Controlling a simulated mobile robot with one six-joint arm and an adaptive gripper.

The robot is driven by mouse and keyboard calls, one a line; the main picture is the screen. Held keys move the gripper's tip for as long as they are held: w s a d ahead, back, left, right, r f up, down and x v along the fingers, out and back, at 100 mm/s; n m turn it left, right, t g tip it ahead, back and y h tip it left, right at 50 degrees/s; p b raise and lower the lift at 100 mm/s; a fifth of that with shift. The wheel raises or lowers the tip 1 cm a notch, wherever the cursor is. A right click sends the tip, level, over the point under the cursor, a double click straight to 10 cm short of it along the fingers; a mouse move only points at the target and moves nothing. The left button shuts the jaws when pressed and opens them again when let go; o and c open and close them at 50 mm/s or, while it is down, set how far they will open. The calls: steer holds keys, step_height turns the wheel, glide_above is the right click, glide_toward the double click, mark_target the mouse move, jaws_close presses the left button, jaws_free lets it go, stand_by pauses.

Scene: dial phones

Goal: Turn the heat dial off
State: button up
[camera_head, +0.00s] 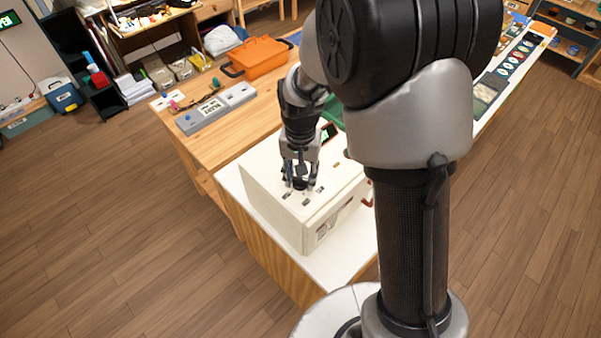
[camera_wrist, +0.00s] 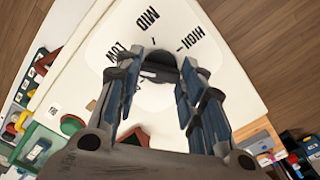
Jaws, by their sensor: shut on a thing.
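The heat dial (camera_wrist: 155,59) is a dark round knob on the white top of a box. LOW, MID and HIGH are printed around it in the wrist view. My gripper (camera_wrist: 163,72) is shut on the dial, one finger on each side. In the head view, my gripper (camera_head: 300,182) points down onto the top of the white box (camera_head: 262,187), with the dial mostly hidden between the fingers. I cannot tell which mark the dial points at, and no OFF label is clear.
The box stands on a white-topped bench (camera_head: 232,188). Behind it, a wooden table holds a grey device (camera_head: 236,96) and an orange toolbox (camera_head: 262,57). Green trays (camera_wrist: 40,140) lie beside the box. My arm hides the bench's right side.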

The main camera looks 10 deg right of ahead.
mark_target(301, 179)
steer(key=n, duration=0.5)
steer(key=shift+n, duration=0.3)
steer(key=n, duration=0.5)
steer(key=shift+n+p, duration=0.3)
steer(key=shift+p, duration=0.05)
steer(key=o, duration=1)
steer(key=shift+o, duration=0.2)
step_height(301, 179, up, 12)
steer(key=shift+s+r, duration=0.1)
stand_by(0.4)
